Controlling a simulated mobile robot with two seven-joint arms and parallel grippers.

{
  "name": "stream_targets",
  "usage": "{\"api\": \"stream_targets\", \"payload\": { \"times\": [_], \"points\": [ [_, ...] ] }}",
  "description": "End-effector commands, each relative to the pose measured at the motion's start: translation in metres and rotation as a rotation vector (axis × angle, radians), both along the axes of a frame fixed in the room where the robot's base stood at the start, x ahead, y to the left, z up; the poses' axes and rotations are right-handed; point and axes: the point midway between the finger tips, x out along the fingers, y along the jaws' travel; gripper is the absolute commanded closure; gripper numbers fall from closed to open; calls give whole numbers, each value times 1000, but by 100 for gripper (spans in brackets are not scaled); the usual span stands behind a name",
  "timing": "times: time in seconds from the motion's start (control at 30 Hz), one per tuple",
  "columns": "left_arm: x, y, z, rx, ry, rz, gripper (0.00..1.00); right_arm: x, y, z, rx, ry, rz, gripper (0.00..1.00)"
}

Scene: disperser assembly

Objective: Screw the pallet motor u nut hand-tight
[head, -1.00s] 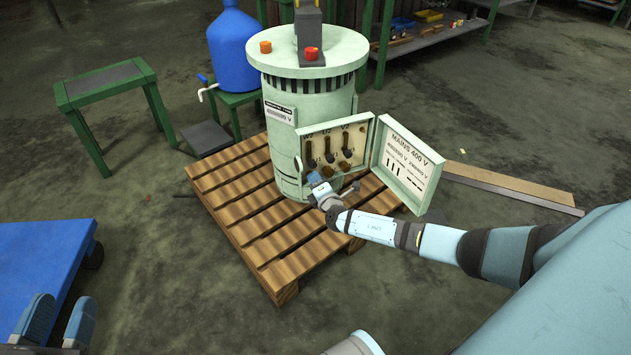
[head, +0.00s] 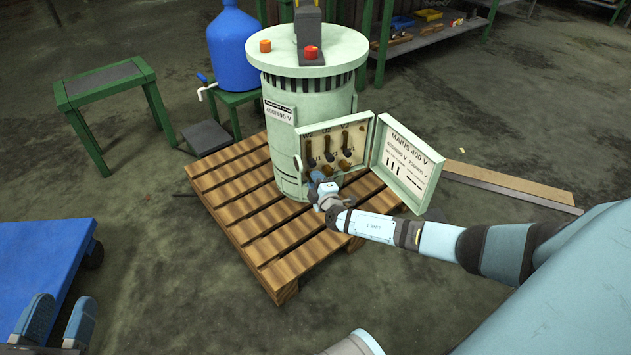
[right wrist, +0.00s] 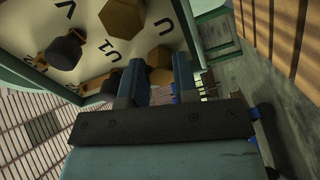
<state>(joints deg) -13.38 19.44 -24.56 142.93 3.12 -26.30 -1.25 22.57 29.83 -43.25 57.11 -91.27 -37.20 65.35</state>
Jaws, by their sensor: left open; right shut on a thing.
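The pale green motor (head: 283,145) stands upright on the wooden pallet (head: 262,232). Its terminal box (head: 358,141) is open, with dark terminal links and brass parts on a cream board. My right gripper (head: 317,184) is at the box's lower left. In the right wrist view, my right gripper (right wrist: 157,76) is shut on a brass nut (right wrist: 160,58), the U nut, beside the U marking on the board. Whether the nut is seated on its stud is hidden. A larger brass hexagon (right wrist: 122,16) is further up the board. My left gripper (head: 59,316) is open and empty at the lower left.
The box's open door (head: 408,165) stands out to the right, above my right forearm. A blue cart (head: 45,262) is at the left. A green stool (head: 105,84) and a blue drum (head: 233,50) stand behind. Planks (head: 510,186) lie on the floor at right.

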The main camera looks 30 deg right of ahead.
Motion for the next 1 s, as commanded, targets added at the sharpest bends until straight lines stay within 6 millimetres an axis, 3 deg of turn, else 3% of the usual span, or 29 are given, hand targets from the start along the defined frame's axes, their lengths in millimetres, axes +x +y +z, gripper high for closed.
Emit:
{"api": "stream_targets", "payload": {
  "times": [0.4, 0.43, 0.53, 0.83, 1.0],
  "points": [
    [0, 0, 1, -4, 0, 1, 57, -1, 1, -1, 7, 0, 1, 96],
    [0, 0, 0, -2, 0, 1, 57, -1, 1, -1, 7, 0, 1, 68],
    [0, 0, 0, 1, 0, 0, 57, -1, 1, -1, 7, 0, 1, 47],
    [0, 1, -1, 12, 1, -3, 57, -2, 1, 0, 6, 0, 0, 47],
    [0, 0, 5, -2, 22, -6, 57, -21, 4, 1, 6, 2, 1, 47]
  ]
}}
